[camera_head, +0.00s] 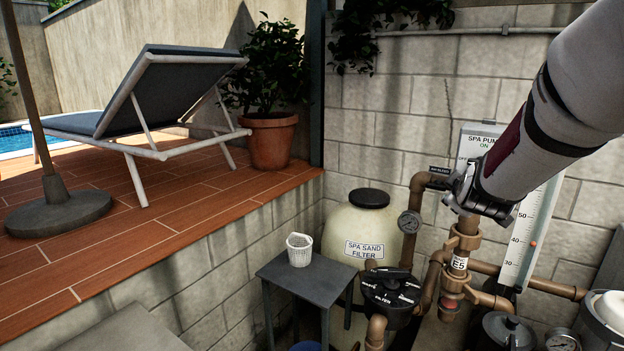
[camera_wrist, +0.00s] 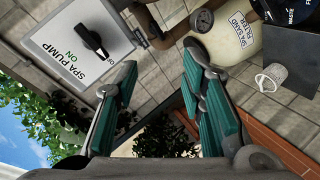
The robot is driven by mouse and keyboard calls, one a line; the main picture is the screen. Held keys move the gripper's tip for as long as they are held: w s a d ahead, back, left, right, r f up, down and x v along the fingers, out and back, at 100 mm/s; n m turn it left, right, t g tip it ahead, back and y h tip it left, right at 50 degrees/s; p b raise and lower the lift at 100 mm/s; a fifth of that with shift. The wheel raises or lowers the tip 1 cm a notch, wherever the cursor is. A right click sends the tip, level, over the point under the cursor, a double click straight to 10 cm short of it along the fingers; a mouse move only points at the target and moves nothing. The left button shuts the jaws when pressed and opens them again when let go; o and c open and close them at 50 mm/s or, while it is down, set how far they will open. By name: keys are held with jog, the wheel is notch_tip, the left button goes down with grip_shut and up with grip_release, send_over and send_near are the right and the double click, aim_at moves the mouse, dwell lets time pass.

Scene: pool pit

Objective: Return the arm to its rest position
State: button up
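My gripper (camera_head: 470,196) is at the end of my arm, which reaches in from the upper right in the head view. It is in front of the block wall, over the brown pipes. In the wrist view my gripper (camera_wrist: 160,66) has its two green-padded fingers spread apart, with nothing between them. The spa pump switch box (camera_head: 472,140) is partly hidden behind my arm. In the wrist view the box (camera_wrist: 68,68) is left of the fingers, with a black knob (camera_wrist: 92,41) and the words "SPA PUMP ON". I cannot tell the exact distance from gripper to box.
A beige spa sand filter (camera_head: 350,222) with a gauge (camera_head: 410,222) and a black valve (camera_head: 391,290) stands below left of my gripper. A white basket (camera_head: 299,250) sits on a grey table (camera_head: 308,283). A raised deck (camera_head: 150,205) with a lounger (camera_head: 150,100) is left.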

jog(key=s+a+f+m+g+y+b, duration=0.1)
jog(key=s+a, duration=0.4)
jog(key=s, duration=0.5)
jog(key=s+a+f+m+g+y+b, duration=0.2)
jog(key=s+a+f+m+g, duration=0.1)
jog(key=s, duration=0.7)
jog(key=s+a+f+m+g+y+b, duration=0.2)
jog(key=s+a, duration=0.4)
jog(key=s, duration=0.4)
jog(key=shift+a+m+g, duration=0.35)
jog(key=shift+m+g, duration=0.05)
jog(key=shift+m, duration=0.1)
jog(key=shift+o, duration=0.4)
jog(key=shift+w+r, duration=0.1)
